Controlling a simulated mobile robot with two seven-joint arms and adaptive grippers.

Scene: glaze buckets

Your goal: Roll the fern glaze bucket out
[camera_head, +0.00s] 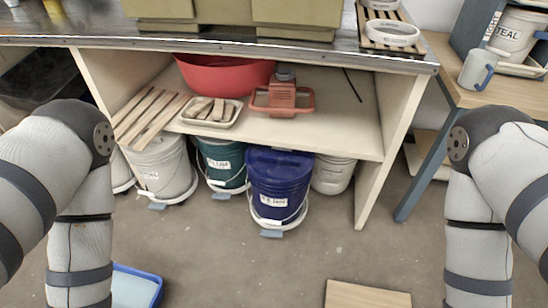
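Several lidded glaze buckets stand on low round dollies with small grey tabs, under the workbench. A dark green bucket (222,174) stands left of centre, with a white label too small to read; its colour fits fern, but I cannot confirm the name. Its top is partly hidden by the bench's lower shelf. A dark blue bucket (278,180) stands just right of it and farther forward. A white bucket (160,172) stands to its left. Both my arms reach down at the picture's sides; neither gripper shows.
Another white bucket (333,176) stands behind right of the blue one, near the bench leg (388,160). The lower shelf (345,125) holds a red basin (224,76), a tray and wood slats. A blue tray (137,288) and wooden board (366,296) lie on otherwise open floor.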

